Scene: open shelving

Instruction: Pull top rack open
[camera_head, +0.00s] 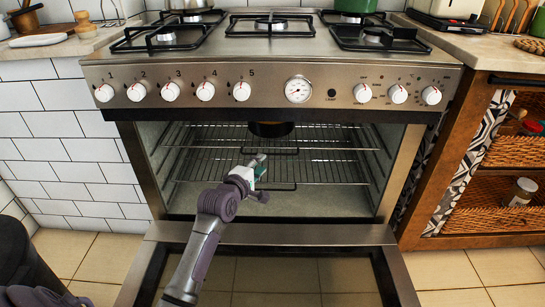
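The oven stands open, with its door (270,235) folded down toward me. Inside, the top rack (325,140) is a wire grid high in the cavity, with a dark round pan (270,129) at its middle. A second wire rack (320,173) lies below it. My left gripper (258,178) is inside the oven opening, near the middle, in front of the racks. It covers part of the wires. I cannot tell whether it touches a rack or whether its fingers are open or shut. My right gripper is not in view.
The control panel with knobs (241,91) and the hob grates (270,23) are above the opening. A wooden shelf unit with wicker baskets (485,206) stands close on the right. White tiles (70,150) are on the left. The tiled floor (455,270) on the right is clear.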

